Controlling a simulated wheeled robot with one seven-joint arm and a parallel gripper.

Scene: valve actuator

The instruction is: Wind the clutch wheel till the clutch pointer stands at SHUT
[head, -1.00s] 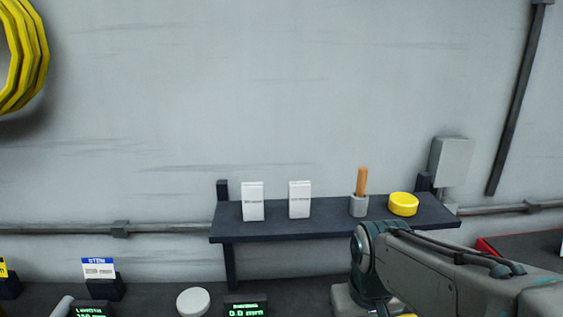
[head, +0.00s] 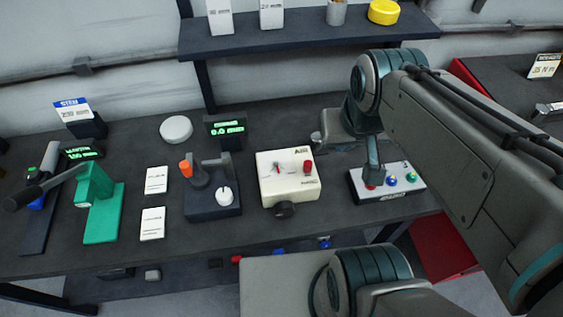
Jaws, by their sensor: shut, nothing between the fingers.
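A cream box (head: 288,178) stands mid-bench in the head view. It has a small dial with a thin pointer on top, a red knob (head: 308,167) and a dark round wheel (head: 284,210) on its front edge. Its lettering is too small to read, so I cannot tell whether it is the clutch or where its pointer stands. My gripper (head: 373,180) seems to be the narrow dark end below my arm, right of the cream box, partly hidden by the arm. It looks shut and empty, apart from the wheel. I cannot tell if it touches the button box behind it.
A button box (head: 400,184) stands to the right. Left are a dark block (head: 212,198) with an orange-topped lever and white knob, cards, a green lever stand (head: 100,205) and a display (head: 227,127) reading about 0.0. A shelf (head: 300,38) runs above the bench.

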